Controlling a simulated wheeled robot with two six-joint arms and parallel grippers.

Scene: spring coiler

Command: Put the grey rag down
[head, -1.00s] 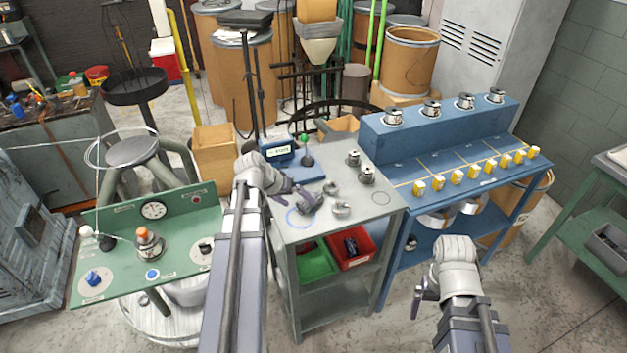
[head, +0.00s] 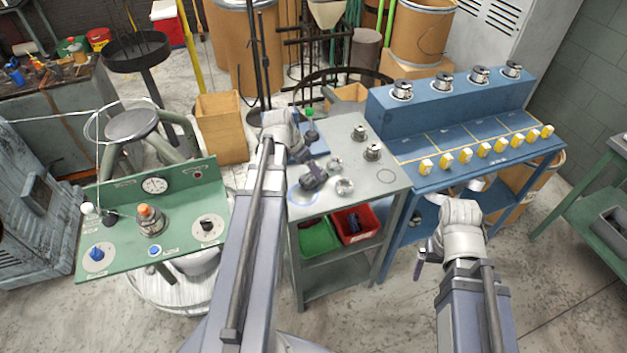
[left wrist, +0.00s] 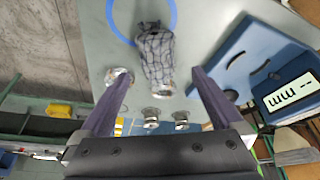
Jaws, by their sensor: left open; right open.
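The grey rag (head: 314,179) lies bunched on the grey table (head: 385,198). In the left wrist view the rag (left wrist: 157,55) shows a dark patterned surface, and one end overlaps the blue ring mark (left wrist: 118,12). My left gripper (head: 308,158) is just behind the rag in the head view. In the left wrist view its fingers (left wrist: 161,75) are spread wide, with the rag beyond and between the tips. The gripper is open and holds nothing. My right gripper (head: 423,262) is open and empty, in front of the blue bench, away from the rag.
Two metal rings (head: 345,187) lie right of the rag, and two metal spools (head: 372,151) stand farther right. A blue device with a display (left wrist: 293,92) stands behind the rag. Green (head: 320,238) and red (head: 354,225) bins sit on the shelf below.

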